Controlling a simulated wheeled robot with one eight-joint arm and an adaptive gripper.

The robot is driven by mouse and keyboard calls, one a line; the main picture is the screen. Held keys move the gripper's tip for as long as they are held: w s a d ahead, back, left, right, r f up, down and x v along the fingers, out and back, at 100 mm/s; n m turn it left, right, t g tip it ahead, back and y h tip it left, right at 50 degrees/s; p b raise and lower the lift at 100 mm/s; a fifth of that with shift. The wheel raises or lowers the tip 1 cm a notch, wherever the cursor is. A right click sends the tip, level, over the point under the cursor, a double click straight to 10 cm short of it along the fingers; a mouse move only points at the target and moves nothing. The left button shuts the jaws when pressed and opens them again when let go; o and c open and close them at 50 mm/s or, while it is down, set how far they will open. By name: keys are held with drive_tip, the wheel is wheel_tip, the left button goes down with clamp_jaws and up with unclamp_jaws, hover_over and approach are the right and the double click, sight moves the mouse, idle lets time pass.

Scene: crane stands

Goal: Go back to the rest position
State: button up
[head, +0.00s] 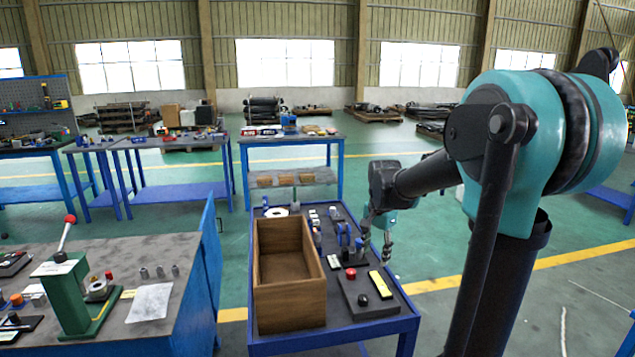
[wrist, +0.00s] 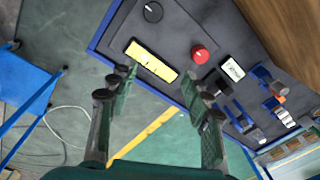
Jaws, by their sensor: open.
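My gripper (head: 377,240) hangs over the right edge of the blue cart with the dark top (head: 335,327) in the head view. In the wrist view my gripper (wrist: 158,90) has its two fingers wide apart, with nothing between them but a view of the cart edge and floor.
An open wooden box (head: 290,314) fills the cart's left side. Small blue clamps (head: 344,234) and other parts stand behind the knobs. A workbench (head: 190,262) with a green lever press (head: 68,300) is at left.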

drive_tip(key=s+d+f+n+t, duration=0.1)
drive_tip(key=s+f+n, duration=0.4)
drive_tip(key=s, duration=0.4)
drive_tip(key=s+d+f+n+t, duration=0.1)
drive_tip(key=s+f+n, duration=0.4)
drive_tip(key=s, duration=0.5)
wheel_tip(320, 180, down, 2)
drive_tip(key=shift+s+d+t, duration=0.15)
drive_tip(key=shift+s+t, duration=0.15)
drive_tip(key=shift+t, duration=0.2)
